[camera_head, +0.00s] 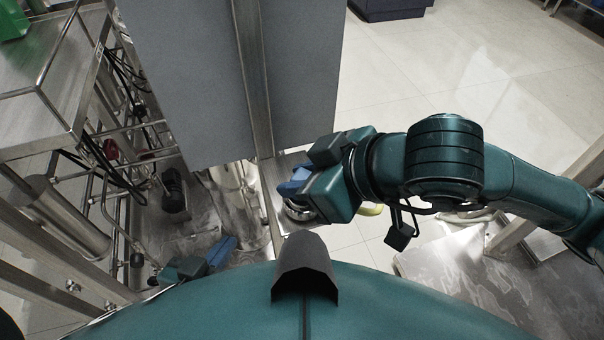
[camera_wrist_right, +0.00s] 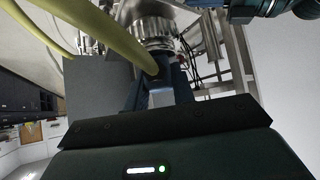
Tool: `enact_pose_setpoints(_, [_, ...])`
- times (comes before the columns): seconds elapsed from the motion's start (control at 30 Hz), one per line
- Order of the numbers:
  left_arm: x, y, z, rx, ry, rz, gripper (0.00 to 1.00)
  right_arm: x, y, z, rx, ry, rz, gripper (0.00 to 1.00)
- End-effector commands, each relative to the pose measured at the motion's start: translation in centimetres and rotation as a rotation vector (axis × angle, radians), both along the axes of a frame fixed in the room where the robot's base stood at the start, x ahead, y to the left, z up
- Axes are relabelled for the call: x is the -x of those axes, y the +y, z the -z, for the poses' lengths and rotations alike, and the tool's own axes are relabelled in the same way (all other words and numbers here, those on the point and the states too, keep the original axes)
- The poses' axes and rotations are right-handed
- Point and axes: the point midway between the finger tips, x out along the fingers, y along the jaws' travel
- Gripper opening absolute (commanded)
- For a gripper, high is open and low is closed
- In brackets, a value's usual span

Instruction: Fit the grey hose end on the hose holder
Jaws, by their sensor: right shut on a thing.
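My right gripper (camera_head: 290,186) is shut on the grey hose end (camera_head: 300,212), a round metallic piece that shows under its blue fingers in the head view. In the right wrist view the hose end (camera_wrist_right: 154,28) is a ribbed metal fitting at the tips of the blue fingers (camera_wrist_right: 158,84). A yellow hose (camera_wrist_right: 112,38) runs across in front of it, and a bit of yellow hose (camera_head: 372,210) shows right of the gripper in the head view. My left gripper (camera_head: 222,252) is low at the left, away from the hose end; its opening is unclear. I cannot make out the hose holder.
A large grey panel (camera_head: 195,85) with a metal upright (camera_head: 253,85) stands just beyond the right gripper. Metal frames, pipes and black cables (camera_head: 115,165) crowd the left. Pale tiled floor (camera_head: 470,70) is open at the upper right.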

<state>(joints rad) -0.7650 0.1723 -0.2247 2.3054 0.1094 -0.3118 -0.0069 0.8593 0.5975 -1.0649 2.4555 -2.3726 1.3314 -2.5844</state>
Motion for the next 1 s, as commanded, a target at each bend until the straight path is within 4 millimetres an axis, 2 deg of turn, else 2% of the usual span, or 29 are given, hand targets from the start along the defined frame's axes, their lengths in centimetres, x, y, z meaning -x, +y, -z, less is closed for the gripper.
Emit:
enact_pose_setpoints(0.03, [0.66,-0.09,1.38,-0.012,0.034,0.008,0.00,0.01,0.01,0.13,0.000,-0.001,-0.001,0.00])
enact_pose_setpoints(0.37, [0.66,-0.10,1.43,-0.012,0.034,0.008,0.00,0.02,0.01,0.18,0.000,0.000,0.000,0.00])
enact_pose_setpoints(0.4, [0.66,-0.10,1.43,-0.011,0.035,0.008,0.00,0.01,0.01,0.19,0.001,0.001,0.000,0.28])
enact_pose_setpoints(0.67, [0.66,-0.10,1.43,-0.011,0.035,0.008,0.00,0.00,-0.01,0.18,0.000,0.000,0.000,0.49])
enact_pose_setpoints(0.83, [0.66,-0.10,1.43,-0.011,0.035,0.008,0.00,0.00,0.00,0.18,0.000,0.000,0.000,0.50])
enact_pose_setpoints(1.0, [0.67,-0.10,1.43,-0.011,0.035,0.008,0.00,0.00,-0.01,0.18,0.000,0.000,0.000,0.64])
